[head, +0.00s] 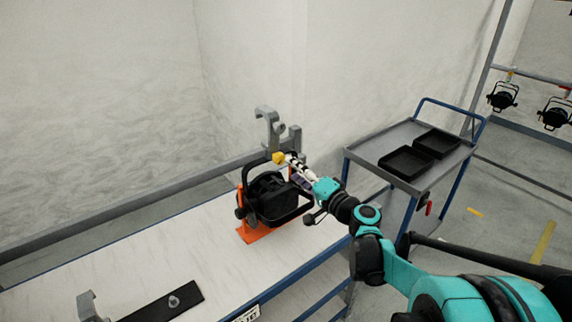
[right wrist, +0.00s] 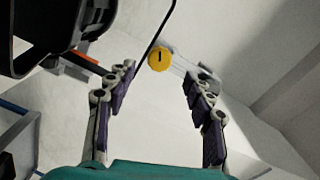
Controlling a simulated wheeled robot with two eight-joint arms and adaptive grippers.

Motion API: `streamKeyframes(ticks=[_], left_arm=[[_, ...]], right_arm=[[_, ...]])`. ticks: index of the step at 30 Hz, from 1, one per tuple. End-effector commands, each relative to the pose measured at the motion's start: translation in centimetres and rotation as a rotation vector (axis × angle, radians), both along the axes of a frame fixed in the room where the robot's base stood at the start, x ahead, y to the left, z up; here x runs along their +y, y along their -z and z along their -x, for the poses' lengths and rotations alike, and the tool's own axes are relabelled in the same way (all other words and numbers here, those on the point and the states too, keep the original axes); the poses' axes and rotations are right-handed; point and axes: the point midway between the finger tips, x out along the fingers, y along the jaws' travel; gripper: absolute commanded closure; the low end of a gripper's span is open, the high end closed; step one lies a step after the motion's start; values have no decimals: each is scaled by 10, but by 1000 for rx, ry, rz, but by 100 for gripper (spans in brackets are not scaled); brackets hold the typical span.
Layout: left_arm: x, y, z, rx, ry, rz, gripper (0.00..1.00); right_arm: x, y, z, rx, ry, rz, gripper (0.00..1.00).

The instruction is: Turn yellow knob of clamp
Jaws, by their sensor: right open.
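The yellow knob (head: 278,158) sits on the grey clamp (head: 268,128) at the top of a black par can (head: 268,198), which stands in an orange stand (head: 247,234) on the table. My right gripper (head: 289,160) is just right of the knob in the head view. In the right wrist view the right gripper (right wrist: 160,82) is open and empty, and the yellow knob (right wrist: 159,59) shows face-on with a dark slot, a little beyond and between the fingertips. I cannot tell whether any finger touches it. My left gripper is in neither view.
The white table (head: 130,262) holds a black plate (head: 165,302) with a bolt and another grey clamp (head: 88,305) at the front left. A grey rail (head: 120,205) runs behind. A trolley (head: 370,150) with black trays stands at right. Par cans (head: 503,97) hang at far right.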

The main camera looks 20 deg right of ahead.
Motion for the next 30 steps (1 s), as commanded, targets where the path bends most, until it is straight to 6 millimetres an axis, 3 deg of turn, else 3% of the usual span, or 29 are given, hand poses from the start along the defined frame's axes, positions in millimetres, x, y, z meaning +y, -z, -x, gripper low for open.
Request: streamKeyframes(ticks=[3,9,26,30], left_arm=[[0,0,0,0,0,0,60],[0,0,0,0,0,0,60],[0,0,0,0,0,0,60],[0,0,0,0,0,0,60]], right_arm=[[-10,0,24,0,4,0,47],[-18,0,49,1,1,0,47],[-19,0,54,1,-1,1,47],[1,7,62,42,-34,56,47]])
